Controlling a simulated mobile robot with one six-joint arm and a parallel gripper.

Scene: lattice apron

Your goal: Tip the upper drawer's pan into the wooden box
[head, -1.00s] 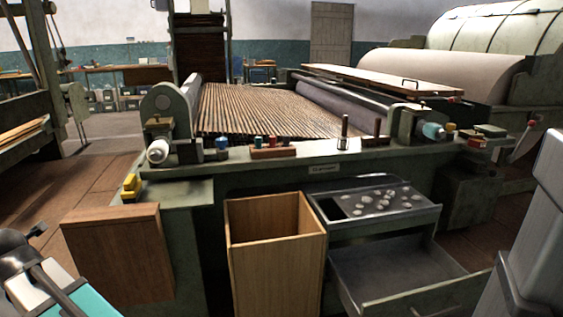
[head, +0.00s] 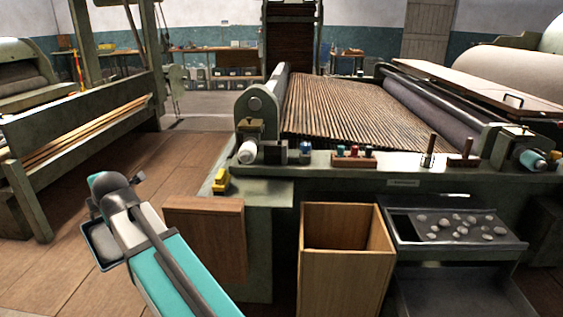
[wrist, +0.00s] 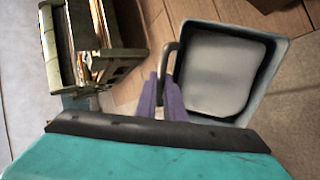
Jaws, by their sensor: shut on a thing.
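The pan is a grey, rounded rectangular tray, seen from above in the wrist view (wrist: 262,75) and left of my arm in the head view (head: 103,262). My gripper (wrist: 162,92) has its purple fingers shut on the pan's handle. A pale grey surface fills the pan's inside; I cannot tell whether it is contents or bare bottom. The tall, open-topped wooden box (head: 345,270) stands right of my arm, apart from the pan; its bottom is hidden. The upper drawer (head: 400,250) is open, with several pale stones on its right part and a dark gap at its left.
The lower drawer (head: 450,290) is also open. A brown wooden block (head: 207,240) stands between my arm and the box. The machine's ledge (head: 390,172) above carries spools and pegs. A green frame (head: 90,120) stands at the left. Plank floor (head: 130,190) between is clear.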

